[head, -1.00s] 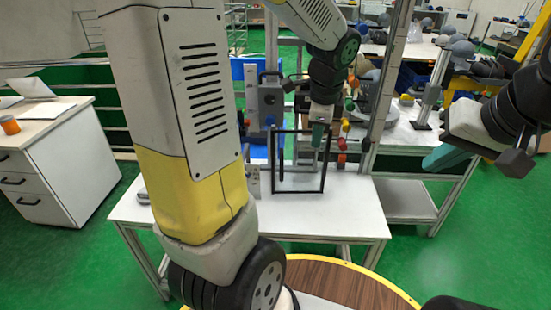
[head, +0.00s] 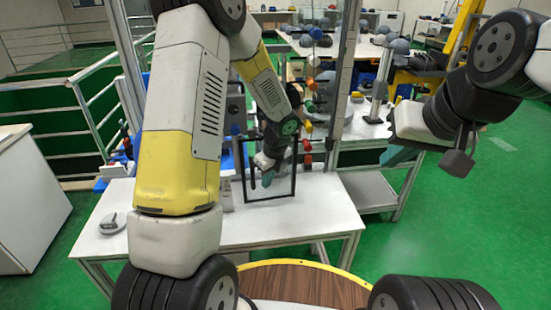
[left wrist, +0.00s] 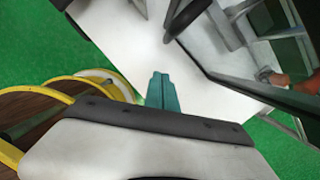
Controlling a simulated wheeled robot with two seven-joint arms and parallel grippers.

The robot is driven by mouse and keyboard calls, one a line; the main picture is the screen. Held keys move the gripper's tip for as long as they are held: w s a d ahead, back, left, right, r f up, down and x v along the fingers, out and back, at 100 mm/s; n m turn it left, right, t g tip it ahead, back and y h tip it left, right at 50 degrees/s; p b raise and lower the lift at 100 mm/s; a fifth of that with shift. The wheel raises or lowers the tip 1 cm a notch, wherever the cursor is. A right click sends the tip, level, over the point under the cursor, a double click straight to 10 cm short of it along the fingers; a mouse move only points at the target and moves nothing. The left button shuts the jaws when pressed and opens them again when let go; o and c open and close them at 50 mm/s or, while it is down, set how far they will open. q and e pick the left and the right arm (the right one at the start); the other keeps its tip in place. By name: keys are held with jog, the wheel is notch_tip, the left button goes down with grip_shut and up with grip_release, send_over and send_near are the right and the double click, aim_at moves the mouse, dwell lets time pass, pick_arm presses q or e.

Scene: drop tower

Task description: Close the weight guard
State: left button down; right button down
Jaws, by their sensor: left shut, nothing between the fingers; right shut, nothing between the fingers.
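The weight guard appears to be the black-framed clear panel (head: 294,181) standing upright at the foot of the drop tower on the white table (head: 185,233). Its dark frame also shows at the right of the left wrist view (left wrist: 240,88). My left gripper (head: 267,180) has teal fingers, shut and empty, and overlaps the panel's outline in the head view. In the left wrist view its shut fingertips (left wrist: 162,80) point over the white tabletop, apart from the dark frame. Contact cannot be told in the head view. My right gripper (head: 398,156), shut and empty, is away at the right.
A grey round-ended device (head: 112,223) lies at the table's left end. A side bench (head: 365,190) stands to the right. The table's front strip is clear, with green floor around.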

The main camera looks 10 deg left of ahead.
pick_arm(q)
jog(key=shift+w+a+f, duration=0.2)
jog(key=shift+w+a, duration=0.45)
jog(key=shift+a, duration=0.2)
jog(key=shift+w+a+f, duration=0.2)
jog(key=shift+w+a, duration=0.4)
jog(key=shift+a, duration=0.25)
jog(key=shift+w+a, duration=0.6)
jog(key=shift+w, duration=0.1)
